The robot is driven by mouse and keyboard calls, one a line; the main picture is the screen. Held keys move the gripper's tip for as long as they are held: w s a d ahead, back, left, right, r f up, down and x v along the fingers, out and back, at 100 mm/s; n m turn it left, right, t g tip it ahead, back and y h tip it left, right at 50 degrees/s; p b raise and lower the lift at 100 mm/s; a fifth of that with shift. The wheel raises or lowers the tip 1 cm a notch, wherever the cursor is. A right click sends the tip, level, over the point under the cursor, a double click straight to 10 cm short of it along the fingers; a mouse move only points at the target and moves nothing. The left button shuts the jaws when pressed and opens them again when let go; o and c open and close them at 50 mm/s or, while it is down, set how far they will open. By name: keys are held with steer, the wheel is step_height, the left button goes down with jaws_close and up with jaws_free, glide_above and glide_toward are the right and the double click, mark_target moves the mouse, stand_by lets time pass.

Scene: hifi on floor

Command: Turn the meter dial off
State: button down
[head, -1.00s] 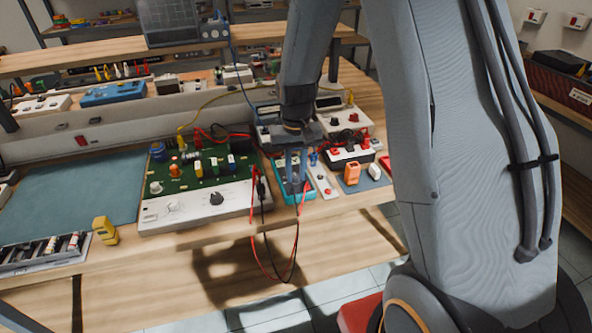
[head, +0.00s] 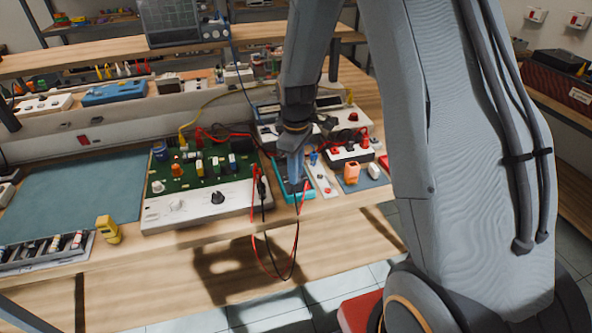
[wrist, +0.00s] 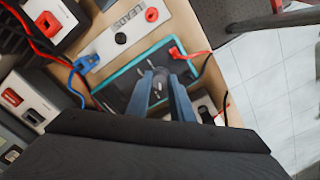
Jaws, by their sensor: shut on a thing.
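The meter (head: 307,193) is a dark-faced box with a teal rim, lying on the wooden bench near its front edge. In the wrist view the meter (wrist: 119,84) has a red lead and a black lead plugged in at one end. My gripper (head: 294,180) points down over the meter's face. In the wrist view my gripper's blue-grey fingers (wrist: 160,92) are close together at the dial (wrist: 158,86), shut on it. The fingers hide most of the dial, so its pointer setting cannot be read.
A green circuit board (head: 205,172) on a white panel stands left of the meter. A white strip marked LEADS (wrist: 119,36) lies beside it. Red and black leads (head: 270,250) hang over the bench edge. A yellow tool (head: 107,229) stands farther left.

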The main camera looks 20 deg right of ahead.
steer(key=n, duration=0.6)
stand_by(0.6)
steer(key=c, duration=1.6)
jaws_free()
steer(key=shift+o, duration=0.2)
steer(key=shift+r+b, duration=0.85)
steer(key=shift+r, duration=3.1)
